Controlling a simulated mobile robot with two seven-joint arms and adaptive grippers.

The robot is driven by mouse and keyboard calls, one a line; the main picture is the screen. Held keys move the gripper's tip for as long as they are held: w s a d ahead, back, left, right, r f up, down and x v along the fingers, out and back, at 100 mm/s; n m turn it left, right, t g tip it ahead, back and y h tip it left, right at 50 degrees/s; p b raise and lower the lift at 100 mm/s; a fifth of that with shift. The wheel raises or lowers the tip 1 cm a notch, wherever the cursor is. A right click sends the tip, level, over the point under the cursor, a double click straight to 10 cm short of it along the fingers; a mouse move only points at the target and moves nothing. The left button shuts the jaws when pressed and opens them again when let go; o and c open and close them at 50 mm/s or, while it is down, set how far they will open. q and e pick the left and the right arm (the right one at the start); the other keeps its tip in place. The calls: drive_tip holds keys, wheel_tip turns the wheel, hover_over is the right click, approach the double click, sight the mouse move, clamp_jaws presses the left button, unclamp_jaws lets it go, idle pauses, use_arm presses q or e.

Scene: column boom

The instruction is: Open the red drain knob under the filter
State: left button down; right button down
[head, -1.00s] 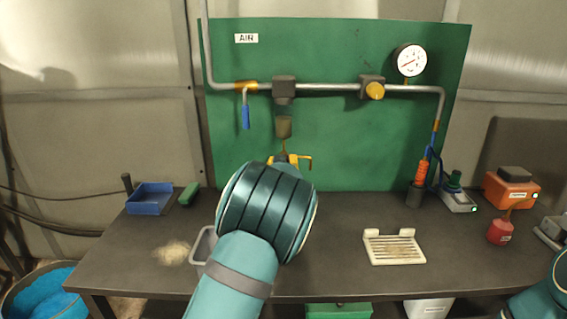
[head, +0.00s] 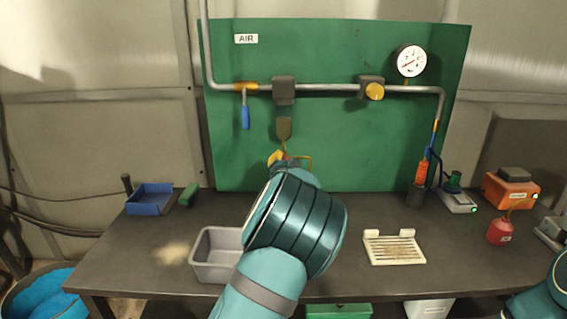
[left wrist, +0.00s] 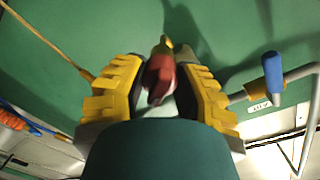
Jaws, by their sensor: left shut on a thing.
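The filter (head: 284,90) hangs on the pipe on the green board, with its dark bowl (head: 284,128) below it. My left gripper (head: 288,158) is right under the bowl, reaching up from below. In the left wrist view its yellow fingers (left wrist: 156,88) stand on both sides of the red drain knob (left wrist: 160,75) and are shut on it. In the head view the knob is mostly hidden by the gripper. My right gripper is out of view; only part of the right arm shows at the lower right.
A grey bin (head: 217,272) stands on the bench, partly behind my left arm. A blue lever (head: 245,117) hangs left of the filter. A yellow regulator knob (head: 375,91) and a gauge (head: 411,60) are to the right. A slotted cream tray (head: 394,250) lies at centre right.

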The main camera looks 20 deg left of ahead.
use_arm(q)
drive_tip(key=m, duration=0.3)
drive_tip(key=shift+d+r, duration=0.1)
drive_tip(key=shift+r, duration=0.1)
drive_tip(key=shift+m+y+b, duration=0.3)
drive_tip(key=shift+m+b, duration=0.1)
drive_tip(key=shift+m, duration=1.4)
drive_tip(key=c, duration=0.7)
unclamp_jaws()
drive_tip(key=shift+c, duration=0.2)
drive_tip(key=shift+o, duration=0.7)
drive_tip(key=shift+f, duration=0.15)
drive_tip(key=shift+s, duration=0.1)
drive_tip(key=v, duration=1.1)
drive_tip(key=shift+s, duration=0.35)
drive_tip(key=shift+d, duration=0.1)
